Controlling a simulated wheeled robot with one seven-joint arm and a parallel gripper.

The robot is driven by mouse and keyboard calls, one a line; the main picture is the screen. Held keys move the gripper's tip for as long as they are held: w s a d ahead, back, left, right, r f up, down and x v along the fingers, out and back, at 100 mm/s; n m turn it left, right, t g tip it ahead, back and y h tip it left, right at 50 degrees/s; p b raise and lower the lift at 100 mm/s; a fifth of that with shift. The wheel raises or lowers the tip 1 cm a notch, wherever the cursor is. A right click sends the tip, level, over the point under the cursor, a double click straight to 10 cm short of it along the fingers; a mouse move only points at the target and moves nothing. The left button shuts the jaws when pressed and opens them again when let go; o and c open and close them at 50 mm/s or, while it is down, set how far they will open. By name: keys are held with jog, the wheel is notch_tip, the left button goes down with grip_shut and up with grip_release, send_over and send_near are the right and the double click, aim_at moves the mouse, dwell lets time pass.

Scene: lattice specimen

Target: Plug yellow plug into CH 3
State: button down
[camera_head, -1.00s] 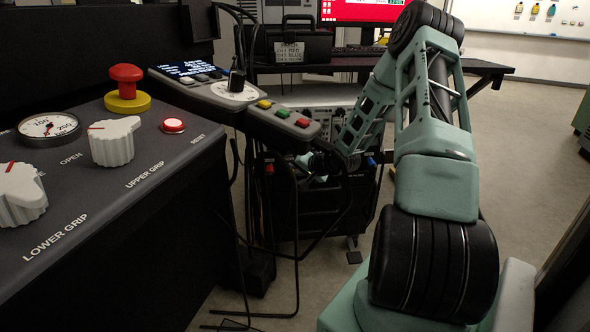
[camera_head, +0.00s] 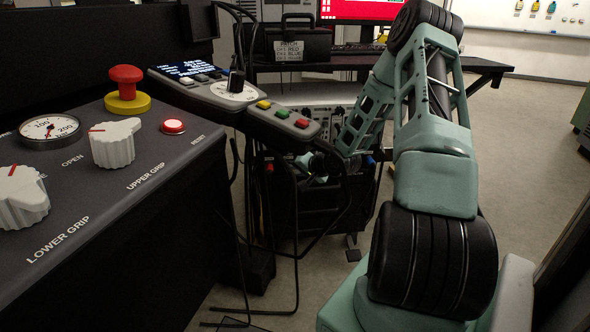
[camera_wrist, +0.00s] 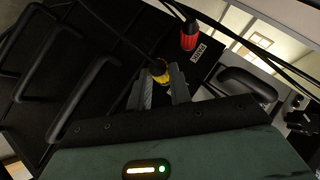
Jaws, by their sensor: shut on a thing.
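The yellow plug (camera_wrist: 160,72) is between the fingertips of my gripper (camera_wrist: 162,88) in the wrist view, and the fingers are shut on it. A red plug (camera_wrist: 189,36) hangs on a dark cable just beyond it, beside a small white label (camera_wrist: 199,51). In the head view the red plug (camera_head: 269,166) shows at the left of the dark rack. My gripper is in front of the rack there, small and dark, and the yellow plug cannot be made out. A panel with round sockets (camera_head: 322,118) is partly hidden by my arm; no CH 3 marking is readable.
Black cables (camera_head: 297,240) hang in front of the rack (camera_head: 325,200). A control arm with coloured buttons (camera_head: 283,114) and a grey console (camera_head: 110,170) stand at the left. A black case (camera_head: 298,45) sits on the bench behind. Open floor (camera_head: 530,150) lies to the right.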

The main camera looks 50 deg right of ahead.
jog(key=shift+s+a+p, duration=0.45)
jog(key=shift+s+a, duration=0.9)
jog(key=shift+s, duration=0.15)
dwell(0.5)
